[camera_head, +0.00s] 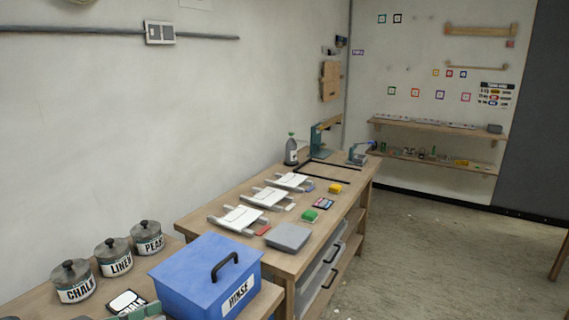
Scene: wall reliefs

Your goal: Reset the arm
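Neither of my arms nor grippers shows in the head view. A blue box with a black handle, marked RINSE (195,285), stands at the bottom on the near wooden bench. Lidded grey jars stand to its left, marked CHALK (75,284), LINEN (115,259) and PLASTER or similar (148,239). A dark-framed card (127,302) lies between the jars and the box. A greenish item beside it is cut off by the bottom edge, and I cannot tell what it is.
A long bench (190,222) along the left wall holds white trays on stands (240,217), a grey block (288,237), a green pad (309,215) and a dark bottle (291,150). Wall shelves (440,128) stand at the back. The floor (450,255) at right is clear.

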